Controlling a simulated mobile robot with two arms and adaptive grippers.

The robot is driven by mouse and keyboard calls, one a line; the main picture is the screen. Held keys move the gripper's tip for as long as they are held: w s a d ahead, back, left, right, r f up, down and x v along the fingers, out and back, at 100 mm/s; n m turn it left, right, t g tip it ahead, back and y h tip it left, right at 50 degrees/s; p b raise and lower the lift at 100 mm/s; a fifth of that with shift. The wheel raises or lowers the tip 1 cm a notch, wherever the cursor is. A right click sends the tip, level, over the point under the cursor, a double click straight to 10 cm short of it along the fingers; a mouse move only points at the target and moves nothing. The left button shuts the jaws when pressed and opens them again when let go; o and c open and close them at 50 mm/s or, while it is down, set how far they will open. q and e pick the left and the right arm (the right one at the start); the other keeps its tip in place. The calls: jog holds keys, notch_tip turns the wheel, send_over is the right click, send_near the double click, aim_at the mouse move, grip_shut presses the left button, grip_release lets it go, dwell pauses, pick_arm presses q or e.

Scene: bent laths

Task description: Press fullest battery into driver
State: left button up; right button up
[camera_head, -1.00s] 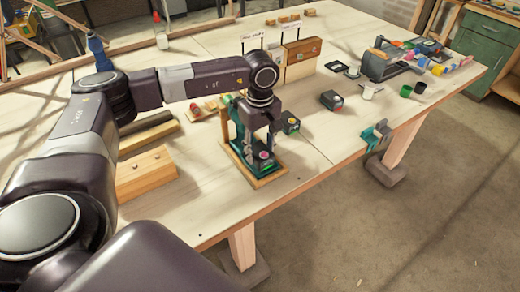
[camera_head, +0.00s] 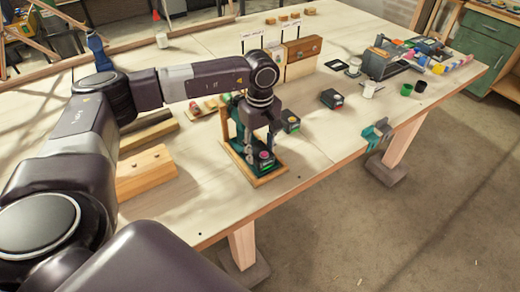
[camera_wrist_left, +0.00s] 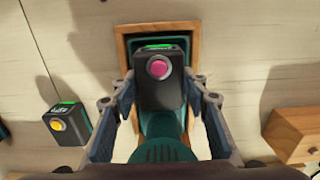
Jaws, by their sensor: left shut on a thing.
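My left gripper (camera_head: 262,142) is shut on a dark battery with a pink button and a green lit strip. The battery shows between the fingers in the left wrist view (camera_wrist_left: 160,85) and low at the fingers in the head view (camera_head: 265,157). The teal driver (camera_wrist_left: 163,130) is directly under or behind it, in a wooden frame (camera_head: 270,179). I cannot tell how deep the battery sits in the driver. A yellow-button battery (camera_head: 291,122) stands beside the frame, with a green strip (camera_wrist_left: 66,124). Another dark battery (camera_head: 332,98) lies farther right. My right gripper is not in view.
A teal clamp (camera_head: 377,133) is at the table's front edge. Wooden blocks (camera_head: 146,172) lie left of the frame. Upright wooden boards (camera_head: 302,56), a grey tool carrier (camera_head: 380,64) and small cups (camera_head: 407,89) are farther back.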

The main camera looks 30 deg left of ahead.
pick_arm(q)
jog(key=shift+f, duration=0.25)
jog(key=o, duration=1.4)
jog(key=shift+c, duration=0.2)
jog(key=shift+o, duration=1)
jog(key=shift+s+f, duration=0.1)
jog(key=shift+r+p, duration=0.35)
jog(key=shift+r, duration=0.55)
jog(key=shift+r+p, duration=1.45)
jog(key=shift+r, duration=1.3)
jog(key=shift+f, duration=0.1)
